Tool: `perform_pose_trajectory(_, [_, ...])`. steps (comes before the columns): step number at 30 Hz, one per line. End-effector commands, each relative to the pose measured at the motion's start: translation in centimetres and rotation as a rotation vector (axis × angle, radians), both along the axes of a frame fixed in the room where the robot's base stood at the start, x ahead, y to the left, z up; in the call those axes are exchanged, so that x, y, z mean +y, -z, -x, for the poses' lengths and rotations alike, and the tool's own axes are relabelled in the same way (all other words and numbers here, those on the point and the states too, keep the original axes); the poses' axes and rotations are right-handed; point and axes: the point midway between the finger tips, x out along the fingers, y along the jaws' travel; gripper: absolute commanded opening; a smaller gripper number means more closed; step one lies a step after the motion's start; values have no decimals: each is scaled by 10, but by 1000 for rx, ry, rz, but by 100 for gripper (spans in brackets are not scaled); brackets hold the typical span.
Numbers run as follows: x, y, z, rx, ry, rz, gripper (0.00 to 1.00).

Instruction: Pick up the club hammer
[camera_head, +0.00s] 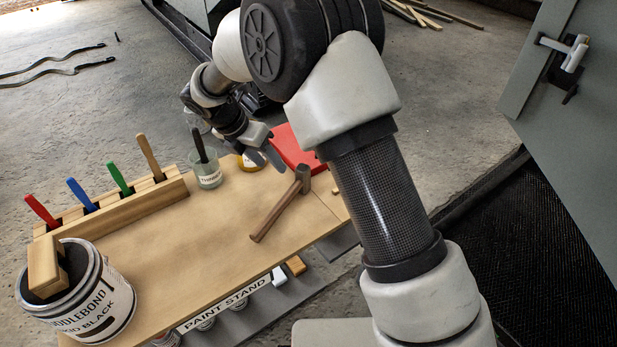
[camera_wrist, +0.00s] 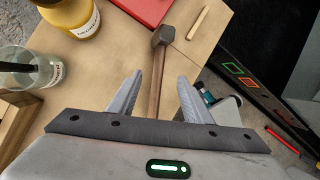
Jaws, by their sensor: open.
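The club hammer (camera_head: 282,205) has a wooden handle and a dark head. It lies on the wooden bench top near its right side, handle toward the front left. In the wrist view the hammer (camera_wrist: 155,80) has its head up and its handle running down between my fingers. My gripper (camera_head: 272,157) is above the bench, to the upper left of the hammer's head in the head view. In the wrist view my gripper (camera_wrist: 160,90) is open with nothing held; the handle's lower end is hidden behind the gripper body.
A red box (camera_head: 292,146) lies at the bench's far edge. A glass jar (camera_head: 207,172) with a dark-handled tool and a yellow jar (camera_head: 248,163) stand behind the hammer. A rack (camera_head: 130,212) of coloured handles and a paint bucket (camera_head: 105,300) occupy the left. The middle bench is clear.

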Motion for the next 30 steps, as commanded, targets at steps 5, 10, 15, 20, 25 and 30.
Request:
perform_pose_trajectory(5, [-4,20,-4,7,-16,7,45])
perform_pose_trajectory(10, [-17,53,-12,8,-15,8,45])
perform_pose_trajectory(15, [-30,86,-21,8,-14,7,45])
perform_pose_trajectory(20, [-38,107,-27,5,-13,6,45])
perform_pose_trajectory(25, [-42,114,-30,4,-14,5,45])
perform_pose_trajectory(30, [-49,127,-35,6,-13,6,45])
